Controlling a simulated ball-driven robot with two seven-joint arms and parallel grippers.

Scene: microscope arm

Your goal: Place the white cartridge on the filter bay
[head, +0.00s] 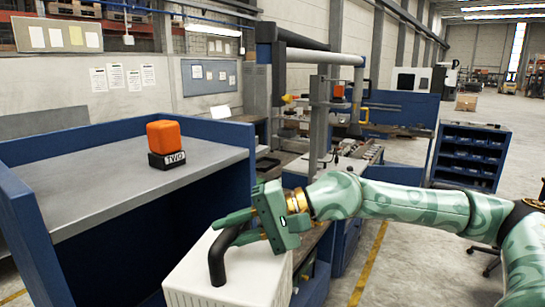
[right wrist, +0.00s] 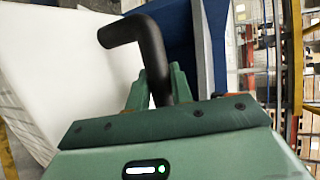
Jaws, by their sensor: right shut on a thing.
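The white cartridge (head: 232,275) is a white box with a bent black handle (head: 217,258) on top, at the lower middle of the head view. In the right wrist view its white side (right wrist: 60,70) fills the left and the black handle (right wrist: 150,45) rises between the fingers. My right gripper (head: 236,231) is shut on the handle; it also shows in the right wrist view (right wrist: 158,88). The filter bay seems to be the grey-topped blue bench (head: 110,178), left of and behind the cartridge. What lies under the cartridge is out of frame. My left gripper is not in view.
An orange cube (head: 164,137) sits on a black base marked TWO (head: 167,160) on the bench top. Blue walls edge the bench at the left and back. Workstations with a frame stand behind my right arm. A blue shelf (head: 470,155) stands at the right.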

